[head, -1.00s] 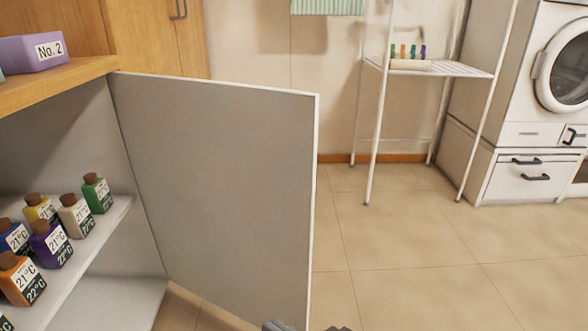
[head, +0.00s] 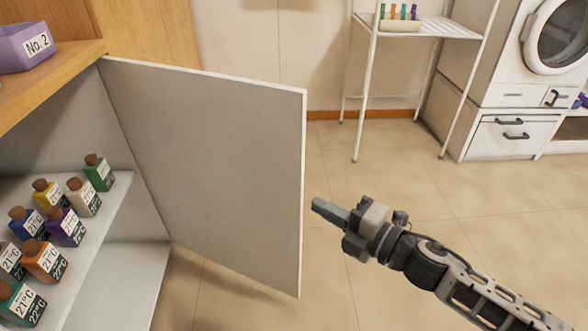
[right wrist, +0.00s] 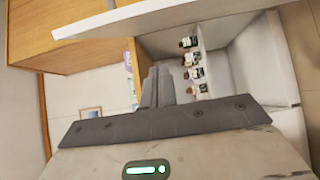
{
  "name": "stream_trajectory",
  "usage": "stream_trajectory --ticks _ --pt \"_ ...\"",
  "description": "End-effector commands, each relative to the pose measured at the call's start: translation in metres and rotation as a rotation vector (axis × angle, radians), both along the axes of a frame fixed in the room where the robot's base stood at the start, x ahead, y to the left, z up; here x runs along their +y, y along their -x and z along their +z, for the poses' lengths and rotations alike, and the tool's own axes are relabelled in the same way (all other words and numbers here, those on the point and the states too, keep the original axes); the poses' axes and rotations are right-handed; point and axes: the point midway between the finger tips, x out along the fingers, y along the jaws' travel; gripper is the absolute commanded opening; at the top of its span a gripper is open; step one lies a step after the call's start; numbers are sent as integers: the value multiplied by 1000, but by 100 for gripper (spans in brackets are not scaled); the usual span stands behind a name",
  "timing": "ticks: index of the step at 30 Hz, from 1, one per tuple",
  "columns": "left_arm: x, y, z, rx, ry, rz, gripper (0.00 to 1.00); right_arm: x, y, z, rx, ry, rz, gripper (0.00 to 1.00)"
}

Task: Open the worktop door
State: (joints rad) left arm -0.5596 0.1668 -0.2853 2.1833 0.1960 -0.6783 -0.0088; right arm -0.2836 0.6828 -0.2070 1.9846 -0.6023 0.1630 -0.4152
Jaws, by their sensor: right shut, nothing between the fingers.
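The worktop door (head: 215,165) stands swung wide open from the left cabinet, its grey inner face towards me. Its free edge is at the middle of the head view. My right gripper (head: 318,206) is shut and empty, just right of the door's free edge in the picture; I cannot tell whether it touches the door. In the right wrist view the shut fingers (right wrist: 158,88) point towards the open cabinet. My left gripper is not in view.
Several small bottles (head: 65,227) stand on the cabinet shelf (head: 115,195). A purple box (head: 22,50) sits on the wooden worktop (head: 70,62). A white rack (head: 440,28) and a washing machine (head: 500,85) stand at the back right. Floor between is clear.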

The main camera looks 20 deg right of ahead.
Motion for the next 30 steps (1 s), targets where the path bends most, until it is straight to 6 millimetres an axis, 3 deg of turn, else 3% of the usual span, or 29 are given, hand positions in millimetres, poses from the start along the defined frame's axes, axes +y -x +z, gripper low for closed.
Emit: stream_trajectory --ticks 16,21,30 --pt "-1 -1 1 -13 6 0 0 52 -84 2 -2 -5 -2 0" --pt "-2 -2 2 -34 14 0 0 31 -101 -1 2 -3 -4 0" --pt "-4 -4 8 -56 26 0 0 23 -109 0 4 -7 -2 0"
